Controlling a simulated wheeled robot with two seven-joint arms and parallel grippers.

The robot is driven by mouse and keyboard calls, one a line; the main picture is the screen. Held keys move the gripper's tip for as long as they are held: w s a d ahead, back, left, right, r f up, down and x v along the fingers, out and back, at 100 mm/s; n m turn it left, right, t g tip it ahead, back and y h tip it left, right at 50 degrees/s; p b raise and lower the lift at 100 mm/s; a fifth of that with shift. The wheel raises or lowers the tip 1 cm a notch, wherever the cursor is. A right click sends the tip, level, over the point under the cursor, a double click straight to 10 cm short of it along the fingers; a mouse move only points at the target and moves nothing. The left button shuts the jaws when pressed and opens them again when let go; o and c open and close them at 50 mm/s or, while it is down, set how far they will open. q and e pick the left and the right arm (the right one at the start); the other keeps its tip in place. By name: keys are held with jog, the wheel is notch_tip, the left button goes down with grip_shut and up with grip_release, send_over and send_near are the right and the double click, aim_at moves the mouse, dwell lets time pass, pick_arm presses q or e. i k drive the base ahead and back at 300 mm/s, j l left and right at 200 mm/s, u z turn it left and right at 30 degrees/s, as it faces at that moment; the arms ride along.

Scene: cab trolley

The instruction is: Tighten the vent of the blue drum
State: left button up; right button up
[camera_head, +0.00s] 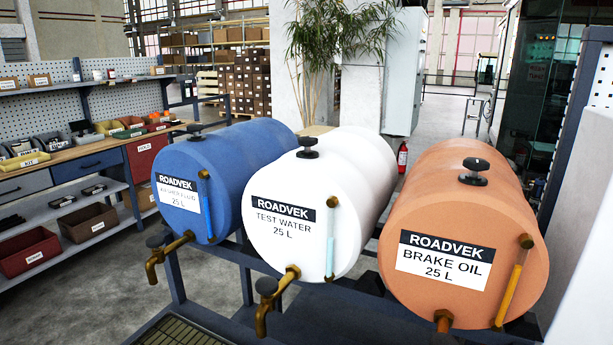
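The blue drum (228,165) lies on its side at the left of a dark rack, its round front labelled ROADVEK, 25 L. Its vent is a black knob (194,131) on top near the front rim; I cannot tell how tight it is. A brass tap (167,254) with a dark handle sticks out at its lower front, and a sight tube (207,207) with blue liquid runs up its front. The white drum (290,215) and the orange drum (450,290) stand to its right, each with a similar black vent knob. Neither gripper is in view.
A dark metal rack (228,250) bears the drums, with a grated tray (170,332) at its lower front. A workbench (75,160) with bins stands at the left. A red fire extinguisher (402,157) stands behind. Space above the drums is clear except for a plant behind.

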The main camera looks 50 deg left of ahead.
aim_at(195, 128)
jog(key=u, duration=1.9)
jog(key=j+z, duration=0.15)
jog(key=z, duration=0.2)
jog(key=i+j+z, duration=0.1)
jog(key=z, duration=0.25)
jog(key=j+z, duration=0.25)
jog(key=j, duration=0.8)
jog(key=j+z, duration=0.25)
jog(key=j, duration=0.85)
